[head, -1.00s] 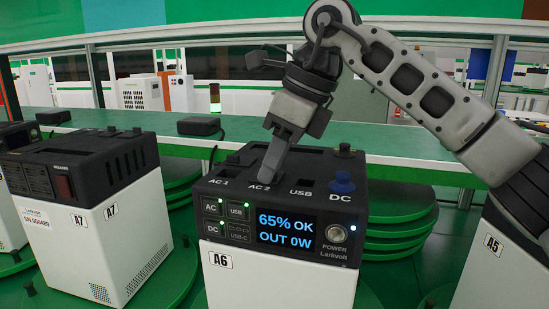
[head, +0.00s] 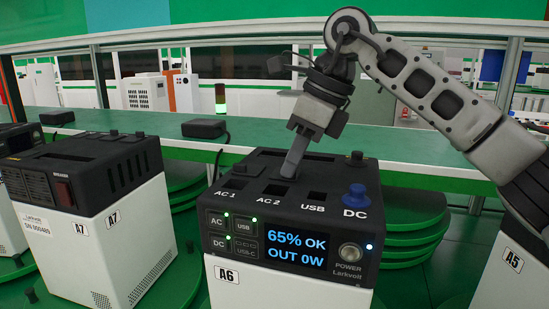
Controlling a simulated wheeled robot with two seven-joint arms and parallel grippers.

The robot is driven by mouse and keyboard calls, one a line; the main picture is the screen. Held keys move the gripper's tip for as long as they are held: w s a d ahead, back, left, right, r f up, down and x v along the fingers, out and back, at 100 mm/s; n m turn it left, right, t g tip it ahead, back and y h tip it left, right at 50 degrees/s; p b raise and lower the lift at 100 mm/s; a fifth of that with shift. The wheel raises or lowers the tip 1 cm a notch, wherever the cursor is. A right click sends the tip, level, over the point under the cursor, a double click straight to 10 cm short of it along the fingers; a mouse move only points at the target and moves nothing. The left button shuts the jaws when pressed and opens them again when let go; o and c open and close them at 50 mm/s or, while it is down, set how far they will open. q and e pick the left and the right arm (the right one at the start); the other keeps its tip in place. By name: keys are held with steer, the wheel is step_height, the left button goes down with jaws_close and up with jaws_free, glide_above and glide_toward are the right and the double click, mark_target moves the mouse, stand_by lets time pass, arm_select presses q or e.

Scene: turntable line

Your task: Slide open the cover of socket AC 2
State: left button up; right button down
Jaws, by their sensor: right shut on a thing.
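The power station A6 (head: 290,250) stands upright in the middle, with sockets labelled AC 1, AC 2, USB and DC on its black top. Socket AC 2 (head: 274,191) shows as a dark recess behind its label. My right gripper (head: 290,172) comes down from above and is shut at the rear edge of this socket. It is shut on the small cover of AC 2, which its fingers mostly hide. My left gripper is not in view.
Unit A7 (head: 90,220) stands at left and unit A5 (head: 510,285) at right. A green shelf (head: 400,165) runs behind.

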steer(key=shift+w+d+r, duration=0.1)
steer(key=shift+w+r, duration=0.05)
steer(key=shift+r, duration=0.05)
steer(key=c, duration=1.6)
jaws_free()
steer(key=shift+w+f, duration=0.1)
steer(key=shift+o, duration=0.2)
steer(key=v, duration=1.6)
steer(key=shift+p, duration=0.3)
steer(key=shift+s+f, duration=0.1)
steer(key=shift+s, duration=0.1)
